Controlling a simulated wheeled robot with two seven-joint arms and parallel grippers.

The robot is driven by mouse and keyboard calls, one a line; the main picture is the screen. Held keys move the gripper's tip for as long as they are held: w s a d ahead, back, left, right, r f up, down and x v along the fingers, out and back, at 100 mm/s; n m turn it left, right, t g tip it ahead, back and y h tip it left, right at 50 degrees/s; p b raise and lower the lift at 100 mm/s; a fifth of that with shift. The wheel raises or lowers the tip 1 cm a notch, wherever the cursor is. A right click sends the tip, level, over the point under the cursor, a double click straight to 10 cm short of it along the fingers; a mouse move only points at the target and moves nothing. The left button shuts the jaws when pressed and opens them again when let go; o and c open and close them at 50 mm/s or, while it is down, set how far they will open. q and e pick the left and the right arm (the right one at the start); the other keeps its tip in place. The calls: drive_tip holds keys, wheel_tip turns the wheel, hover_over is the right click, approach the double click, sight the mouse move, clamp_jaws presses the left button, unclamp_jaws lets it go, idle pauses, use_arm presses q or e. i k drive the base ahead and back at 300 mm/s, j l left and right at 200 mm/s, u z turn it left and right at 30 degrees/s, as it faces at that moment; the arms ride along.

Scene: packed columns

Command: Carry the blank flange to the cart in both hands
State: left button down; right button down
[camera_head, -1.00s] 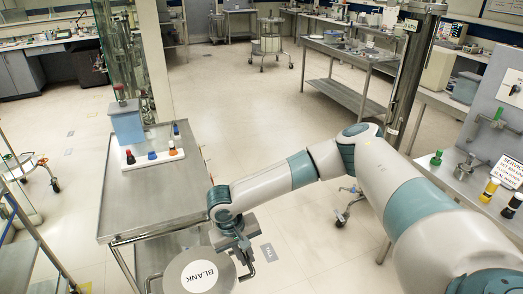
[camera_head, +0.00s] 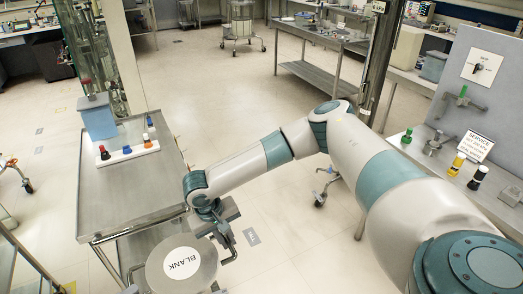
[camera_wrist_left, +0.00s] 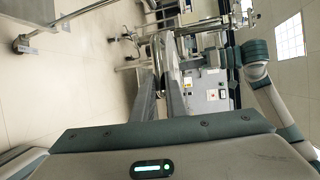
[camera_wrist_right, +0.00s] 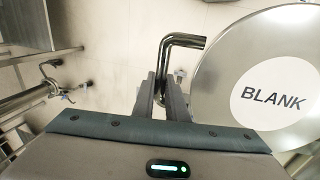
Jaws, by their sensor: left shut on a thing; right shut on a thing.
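The blank flange (camera_head: 183,265) is a round grey metal disc with a white "BLANK" label, low in the head view. It fills the right of the right wrist view (camera_wrist_right: 275,95). My right gripper (camera_head: 215,222) is shut on the bent bar handle (camera_wrist_right: 166,65) at the flange's side. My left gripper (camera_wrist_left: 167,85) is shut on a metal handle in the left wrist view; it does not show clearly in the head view. A steel-topped cart (camera_head: 125,205) with a rail stands just beyond the flange, on the left.
A blue-grey box (camera_head: 97,119) and a white rack (camera_head: 128,154) of coloured-capped bottles stand at the steel top's far end. Its near part is clear. A bench (camera_head: 428,155) with bottles and a sign is at right. Open floor lies between. A wheeled trolley (camera_head: 242,30) stands far back.

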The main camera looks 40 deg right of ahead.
sight(135, 186)
drive_tip(key=z, duration=0.6)
drive_tip(key=i+z, duration=0.1)
drive_tip(key=z, duration=1.05)
drive_tip(key=j+z, duration=0.1)
drive_tip(key=z, duration=0.5)
drive_tip(key=j+z, duration=0.1)
drive_tip(key=z, duration=1.05)
drive_tip(key=j+z, duration=0.15)
drive_tip(key=z, duration=1)
